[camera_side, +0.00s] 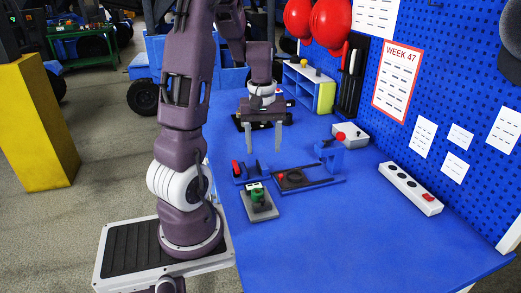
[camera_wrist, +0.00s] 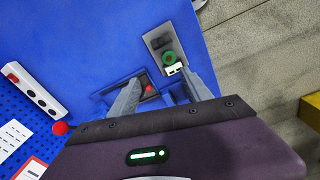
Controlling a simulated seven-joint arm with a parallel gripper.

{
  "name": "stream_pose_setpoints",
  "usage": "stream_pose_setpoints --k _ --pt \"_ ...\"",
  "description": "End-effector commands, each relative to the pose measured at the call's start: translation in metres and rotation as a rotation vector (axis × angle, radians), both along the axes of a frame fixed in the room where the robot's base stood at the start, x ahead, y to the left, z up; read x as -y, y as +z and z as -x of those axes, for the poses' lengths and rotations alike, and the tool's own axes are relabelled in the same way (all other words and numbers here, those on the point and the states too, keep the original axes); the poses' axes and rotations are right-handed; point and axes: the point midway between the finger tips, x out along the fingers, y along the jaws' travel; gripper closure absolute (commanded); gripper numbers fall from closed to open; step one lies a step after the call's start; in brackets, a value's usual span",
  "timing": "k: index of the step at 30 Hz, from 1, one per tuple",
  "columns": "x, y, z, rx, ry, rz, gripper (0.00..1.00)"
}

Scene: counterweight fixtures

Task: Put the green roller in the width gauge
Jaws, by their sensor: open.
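The green roller (camera_side: 258,196) is at the grey base plate (camera_side: 263,212) near the front of the bench, with a small white block beside it. In the wrist view the green roller (camera_wrist: 169,57) shows round with a reddish centre. Behind it is a long blue fixture (camera_side: 318,186) with a dark part in it, a red piece and uprights, likely the width gauge; it also shows in the wrist view (camera_wrist: 112,89), partly hidden by a finger. My gripper (camera_side: 264,150) is open and empty, fingers pointing down, above and behind the roller and fixture, touching neither.
A grey box with a red button (camera_side: 350,135) stands behind the fixture. A power strip (camera_side: 410,188) lies to the right. A shelf unit (camera_side: 308,86) stands at the back by the pegboard. The blue bench (camera_side: 340,245) is clear at the front right.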

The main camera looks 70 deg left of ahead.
Motion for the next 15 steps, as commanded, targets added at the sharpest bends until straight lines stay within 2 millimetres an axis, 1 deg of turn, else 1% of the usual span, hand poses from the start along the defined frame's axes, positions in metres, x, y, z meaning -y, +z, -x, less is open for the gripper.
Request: stream_pose_setpoints --k 1,2,3,4,5,6,8,9,12,15 --pt "0.026 0.021 -0.012 0.044 -0.111 -0.020 0.43" --pt "0.046 0.036 -0.019 0.074 -0.195 -0.034 0.43" --pt "0.078 0.055 -0.023 0.115 -0.324 -0.056 0.43" --pt "0.103 0.069 -0.023 0.147 -0.428 -0.075 0.43" --pt "0.127 0.082 -0.020 0.177 -0.531 -0.096 0.43" --pt "0.157 0.096 -0.012 0.215 -0.668 -0.126 0.43" --pt "0.194 0.111 0.007 0.266 -0.857 -0.177 0.43" --pt "0.214 0.118 0.021 0.295 -0.969 -0.211 0.43" --pt "0.243 0.125 0.052 0.350 -1.177 -0.286 0.43" --pt "0.254 0.126 0.068 0.376 -1.274 -0.326 0.43"
